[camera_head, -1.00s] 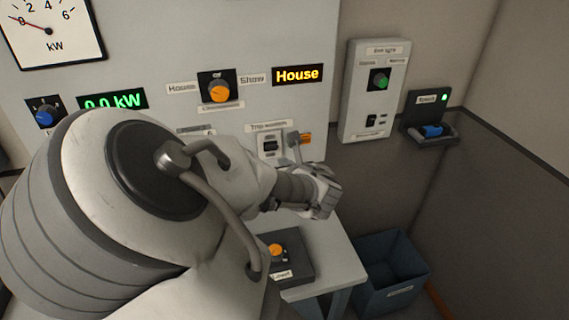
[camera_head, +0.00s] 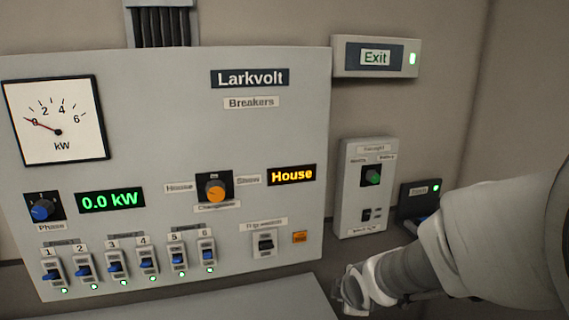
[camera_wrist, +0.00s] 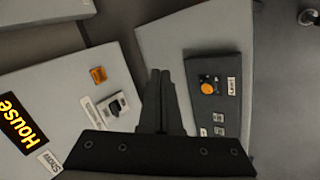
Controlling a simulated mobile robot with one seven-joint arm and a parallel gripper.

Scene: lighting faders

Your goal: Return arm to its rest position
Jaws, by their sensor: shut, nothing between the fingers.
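My gripper (camera_wrist: 160,88) shows in the wrist view with its two fingers together and nothing between them. In the head view my arm comes in from the right edge, and its wrist end (camera_head: 358,290) is low, right of the breaker panel (camera_head: 270,130). The fingers are hard to make out in that view. A dark box with an orange knob (camera_wrist: 212,88) is on the desk, right of the fingers.
The panel has a row of blue breakers (camera_head: 116,266), an orange changeover knob (camera_head: 215,188) and a trip switch (camera_head: 265,243). My arm partly covers the small dark unit (camera_head: 418,197) beside the grey wall box (camera_head: 366,210). Open wall is above, around the Exit sign (camera_head: 376,58).

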